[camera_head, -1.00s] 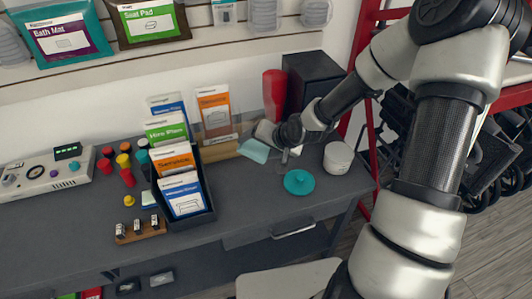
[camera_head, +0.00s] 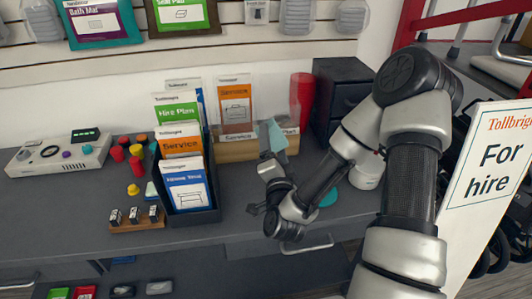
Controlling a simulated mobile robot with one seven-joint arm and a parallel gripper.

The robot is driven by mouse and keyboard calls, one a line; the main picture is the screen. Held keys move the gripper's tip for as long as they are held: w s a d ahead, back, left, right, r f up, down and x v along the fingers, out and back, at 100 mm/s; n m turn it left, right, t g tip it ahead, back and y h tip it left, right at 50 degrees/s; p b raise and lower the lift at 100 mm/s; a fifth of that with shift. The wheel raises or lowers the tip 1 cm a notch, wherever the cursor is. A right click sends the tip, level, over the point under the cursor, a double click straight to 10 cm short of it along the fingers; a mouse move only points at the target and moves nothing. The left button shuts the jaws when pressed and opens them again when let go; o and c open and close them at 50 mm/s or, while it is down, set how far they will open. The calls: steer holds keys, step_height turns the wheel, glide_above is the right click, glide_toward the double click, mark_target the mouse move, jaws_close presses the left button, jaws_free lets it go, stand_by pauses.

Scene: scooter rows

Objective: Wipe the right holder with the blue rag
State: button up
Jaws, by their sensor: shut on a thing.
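The blue rag (camera_head: 272,138) is a small pale blue-teal cloth, raised in front of the right part of the wooden holder. My gripper (camera_head: 268,158) is shut on the rag from below, in front of that holder. The right holder (camera_head: 232,153) is a low wooden box with an orange-and-white Service leaflet standing in it. The rag hides part of its front, and I cannot tell whether the rag touches it. The left holder (camera_head: 197,217) is a black stepped rack of leaflets.
A red vase (camera_head: 301,98) and black drawer unit (camera_head: 341,95) stand behind. A white tub (camera_head: 368,175) and teal lid (camera_head: 328,197) are partly hidden by my arm. A wooden block with stamps (camera_head: 136,225) and a control box (camera_head: 58,154) are left. The front desk is mostly clear.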

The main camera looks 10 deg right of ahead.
steer(key=shift+w+p, duration=0.4)
steer(key=shift+w, duration=2.5)
steer(key=shift+w, duration=0.95)
steer(key=shift+d, duration=0.15)
steer(key=shift+d+b, duration=0.85)
steer(key=shift+d, duration=2.3)
steer(key=shift+s+d+b, duration=0.1)
steer(key=shift+d+b, duration=0.25)
steer(key=shift+d, duration=1.25)
steer(key=shift+b, duration=0.3)
steer(key=shift+a+r, duration=0.1)
